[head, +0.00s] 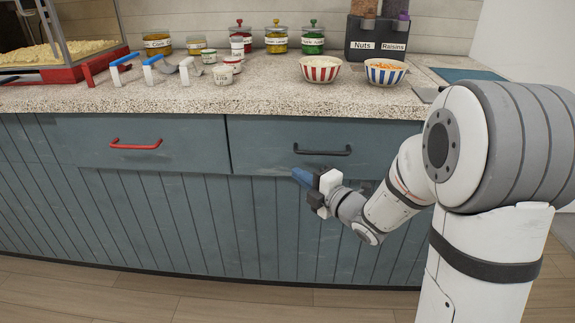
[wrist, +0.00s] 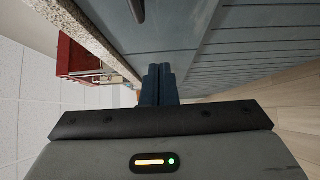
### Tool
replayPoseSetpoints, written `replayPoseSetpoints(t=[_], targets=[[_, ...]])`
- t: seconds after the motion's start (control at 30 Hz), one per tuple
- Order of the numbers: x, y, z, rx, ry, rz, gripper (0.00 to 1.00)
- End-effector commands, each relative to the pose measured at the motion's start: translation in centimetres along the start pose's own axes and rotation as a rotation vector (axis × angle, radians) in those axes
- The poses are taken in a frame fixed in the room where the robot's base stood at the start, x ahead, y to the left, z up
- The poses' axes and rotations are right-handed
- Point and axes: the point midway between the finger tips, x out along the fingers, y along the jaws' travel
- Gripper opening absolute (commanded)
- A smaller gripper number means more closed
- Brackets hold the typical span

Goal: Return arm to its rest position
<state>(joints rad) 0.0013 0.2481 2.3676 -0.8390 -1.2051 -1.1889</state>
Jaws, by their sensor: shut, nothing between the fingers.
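My gripper (head: 300,176) is in front of the blue-grey counter front, just below the black drawer handle (head: 322,151) in the head view. Its blue fingers are together and hold nothing. In the wrist view, the shut fingers (wrist: 159,85) point along the cabinet front. My white and grey arm reaches in from the right side of the head view, bent at the elbow.
The speckled countertop (head: 275,98) carries a red-striped bowl (head: 320,69), a blue-striped bowl (head: 385,72), jars, small tubs and scoops. A red-based popcorn machine (head: 60,72) stands at left. A red handle (head: 135,144) is on the left drawer. Wooden floor (head: 120,290) lies clear in front.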

Motion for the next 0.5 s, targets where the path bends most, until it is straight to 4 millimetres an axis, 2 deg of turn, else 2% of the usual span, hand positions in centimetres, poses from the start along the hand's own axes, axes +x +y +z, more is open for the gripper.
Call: replayPoseSetpoints(t=[0.1, 0.27, 0.37, 0.5], targets=[[-1.7, 0.1, 0.1, 0.000, -0.002, 0.000, 0.00], [-2.7, 0.5, 0.1, 0.006, -0.011, -0.009, 0.00], [-3.1, 2.3, 1.0, 0.043, -0.068, -0.052, 0.00], [-4.5, 6.4, 3.5, 0.182, -0.253, -0.167, 0.00]])
